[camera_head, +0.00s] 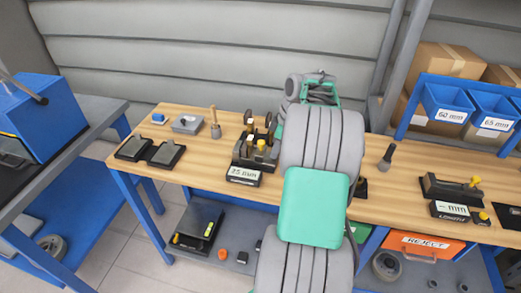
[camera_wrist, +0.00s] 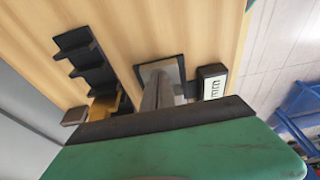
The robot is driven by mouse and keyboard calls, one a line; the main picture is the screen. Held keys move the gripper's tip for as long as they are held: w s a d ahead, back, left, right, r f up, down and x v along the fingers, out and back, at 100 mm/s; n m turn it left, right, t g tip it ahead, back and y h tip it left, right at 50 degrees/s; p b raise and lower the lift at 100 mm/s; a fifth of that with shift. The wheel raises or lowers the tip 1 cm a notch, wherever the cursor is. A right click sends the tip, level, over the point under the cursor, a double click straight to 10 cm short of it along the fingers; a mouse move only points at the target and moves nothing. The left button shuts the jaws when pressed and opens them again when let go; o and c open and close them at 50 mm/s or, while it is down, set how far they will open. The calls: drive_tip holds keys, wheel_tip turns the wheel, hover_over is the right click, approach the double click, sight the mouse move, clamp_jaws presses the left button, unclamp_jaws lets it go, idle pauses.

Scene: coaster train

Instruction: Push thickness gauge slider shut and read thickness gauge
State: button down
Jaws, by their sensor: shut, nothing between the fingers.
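A black gauge (camera_head: 255,156) with a yellow knob stands on the wooden bench, left of my arm. Its front display (camera_head: 243,175) reads 35 mm; I cannot make out a thickness label. In the wrist view, a display box (camera_wrist: 212,82) shows "mm" beside a dark-edged plate (camera_wrist: 174,64). A yellow piece (camera_wrist: 104,107) shows near the palm. I cannot tell if it is the slider or touches me. My gripper (camera_wrist: 159,90) is shut and empty, over the plate; in the head view my arm hides it.
A black stepped block (camera_wrist: 82,55) lies near the yellow piece. To the right stands a length gauge (camera_head: 452,189) with a yellow knob and a display without a number. Dark trays (camera_head: 150,152) lie at the bench's left; blue bins (camera_head: 447,102) stand at right.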

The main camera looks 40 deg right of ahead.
sight(264, 150)
drive_tip(key=shift+w+a, duration=0.1)
drive_tip(key=shift+w, duration=0.05)
drive_tip(key=shift+w+a, duration=0.95)
drive_tip(key=shift+w, duration=0.25)
drive_tip(key=shift+w+a, duration=0.1)
idle(0.5)
wheel_tip(264, 150, up, 3)
drive_tip(key=shift+f+p, duration=0.1)
drive_tip(key=shift+p, duration=1.05)
drive_tip(key=shift+s+d+p+v, duration=0.15)
drive_tip(key=shift+p+v, duration=0.45)
drive_tip(key=shift+v, duration=0.3)
drive_tip(key=shift+s+d+p+v, duration=0.1)
drive_tip(key=shift+p+v, duration=0.5)
drive_tip(key=shift+v, duration=0.35)
drive_tip(key=shift+f, duration=0.2)
